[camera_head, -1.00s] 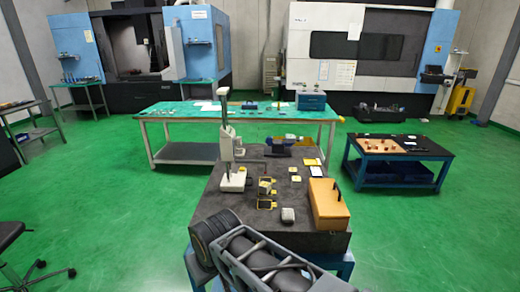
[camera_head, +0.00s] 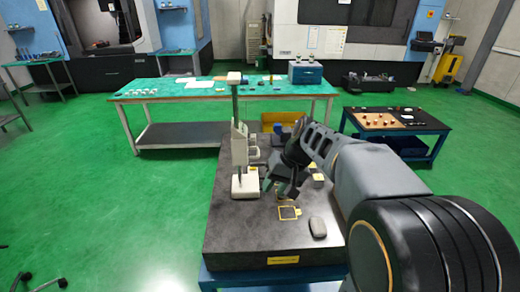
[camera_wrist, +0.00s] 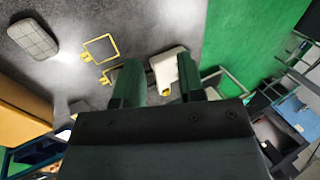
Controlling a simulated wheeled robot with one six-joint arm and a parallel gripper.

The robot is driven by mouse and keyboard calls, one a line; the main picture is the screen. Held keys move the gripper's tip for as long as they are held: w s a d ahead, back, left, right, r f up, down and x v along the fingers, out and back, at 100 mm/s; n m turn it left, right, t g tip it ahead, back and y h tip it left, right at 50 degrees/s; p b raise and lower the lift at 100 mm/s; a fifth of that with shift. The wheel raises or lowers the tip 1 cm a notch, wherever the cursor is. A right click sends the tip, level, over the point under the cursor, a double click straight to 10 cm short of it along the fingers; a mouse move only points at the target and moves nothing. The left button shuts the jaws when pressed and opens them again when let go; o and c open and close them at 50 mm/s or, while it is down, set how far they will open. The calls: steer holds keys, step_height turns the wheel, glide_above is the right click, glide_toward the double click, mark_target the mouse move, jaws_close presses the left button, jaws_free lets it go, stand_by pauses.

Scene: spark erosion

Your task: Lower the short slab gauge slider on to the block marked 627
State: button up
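A white gauge stand (camera_head: 245,186) with a tall dark column and a pale slider (camera_head: 239,145) stands on the left of the dark slab (camera_head: 235,235). The slider sits partway up the column. My gripper (camera_head: 283,190) is to the right of the stand's base, above the slab. In the wrist view my gripper (camera_wrist: 160,84) has its two dark fingers apart, with nothing held. The white base (camera_wrist: 168,66) shows beyond and between them. I cannot read 627 on any block.
A grey rounded object (camera_head: 318,227) lies near the slab's front right. A green-topped bench (camera_head: 180,91) and a blue table (camera_head: 395,124) stand behind.

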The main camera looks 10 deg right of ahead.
steer(key=w+d+r+y+p, duration=0.15)
steer(key=w+d+y, duration=0.35)
steer(key=w, duration=0.6)
steer(key=t+y+p, duration=0.2)
steer(key=y, duration=0.3)
glide_toward(258, 152)
steer(key=p+x, duration=0.1)
steer(key=x, duration=0.2)
steer(key=p+x, duration=0.2)
steer(key=x, duration=0.1)
steer(key=p+x, duration=0.1)
steer(key=x, duration=0.3)
steer(key=shift+s+f+p, duration=0.1)
steer(key=shift+f+p, duration=0.2)
steer(key=shift+c, duration=0.3)
jaws_close()
